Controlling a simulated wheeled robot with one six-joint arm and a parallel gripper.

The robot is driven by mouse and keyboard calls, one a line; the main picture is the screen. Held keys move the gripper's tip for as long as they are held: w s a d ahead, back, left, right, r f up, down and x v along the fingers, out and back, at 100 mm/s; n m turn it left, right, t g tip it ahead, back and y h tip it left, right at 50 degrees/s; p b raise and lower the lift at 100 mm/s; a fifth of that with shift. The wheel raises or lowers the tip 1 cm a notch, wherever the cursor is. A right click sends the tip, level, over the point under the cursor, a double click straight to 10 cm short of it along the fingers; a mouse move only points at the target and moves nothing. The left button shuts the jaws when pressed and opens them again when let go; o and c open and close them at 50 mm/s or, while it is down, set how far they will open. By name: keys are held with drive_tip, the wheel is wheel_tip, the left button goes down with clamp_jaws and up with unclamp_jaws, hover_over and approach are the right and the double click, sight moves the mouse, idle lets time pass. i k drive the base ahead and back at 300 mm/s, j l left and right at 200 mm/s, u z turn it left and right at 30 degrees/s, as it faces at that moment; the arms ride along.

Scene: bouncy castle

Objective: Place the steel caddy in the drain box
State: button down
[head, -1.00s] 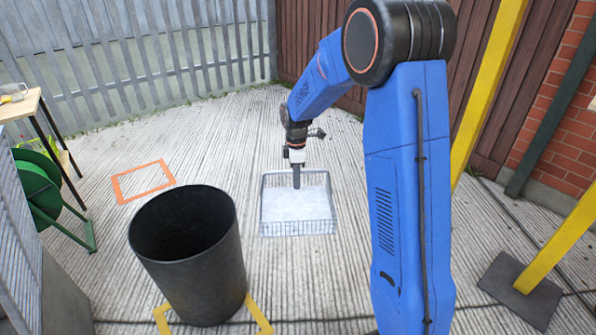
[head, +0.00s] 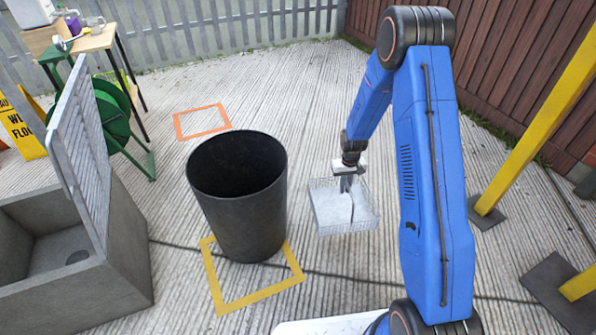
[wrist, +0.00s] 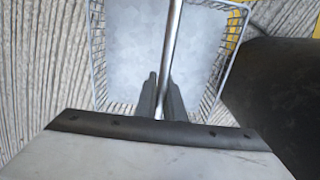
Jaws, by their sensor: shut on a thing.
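The steel caddy (head: 328,212) is a shallow square wire basket with a pale inside and a thin metal handle. My gripper (head: 347,186) is shut on the handle, and the basket hangs below it, apparently off the ground. In the wrist view the two dark fingers (wrist: 162,98) close on the handle bar, above the caddy (wrist: 232,45). The drain box (head: 125,275) is a grey concrete trough at the lower left, open on top, with a dark hole in its floor. A slatted grate (head: 82,150) stands upright at its far right side.
A black bin (head: 240,205) stands between the caddy and the drain box, by a yellow floor square (head: 262,295). It also shows at right in the wrist view (wrist: 280,90). A green hose reel (head: 112,118) is behind the box. Yellow posts (head: 535,115) stand right.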

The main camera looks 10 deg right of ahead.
sight(77, 261)
drive_tip(key=k+j+z, duration=0.3)
drive_tip(key=z, duration=0.15)
drive_tip(key=k+j+z, duration=0.55)
drive_tip(key=k+z, duration=0.2)
drive_tip(key=z, duration=0.15)
drive_tip(key=k+j+u, duration=0.25)
drive_tip(key=k, duration=0.3)
drive_tip(key=k+j+u, duration=0.1)
drive_tip(key=k+u, duration=0.2)
drive_tip(key=u, duration=0.2)
drive_tip(key=k+j+u, duration=0.25)
drive_tip(key=u, duration=0.25)
drive_tip(key=k+j+u, duration=0.2)
drive_tip(key=j+u, duration=0.15)
drive_tip(key=u, duration=0.15)
drive_tip(key=k+j+u, duration=0.1)
drive_tip(key=k+j, duration=0.15)
drive_tip(key=i+j+z, duration=0.1)
drive_tip(key=i+j, duration=0.15)
drive_tip(key=i, duration=0.1)
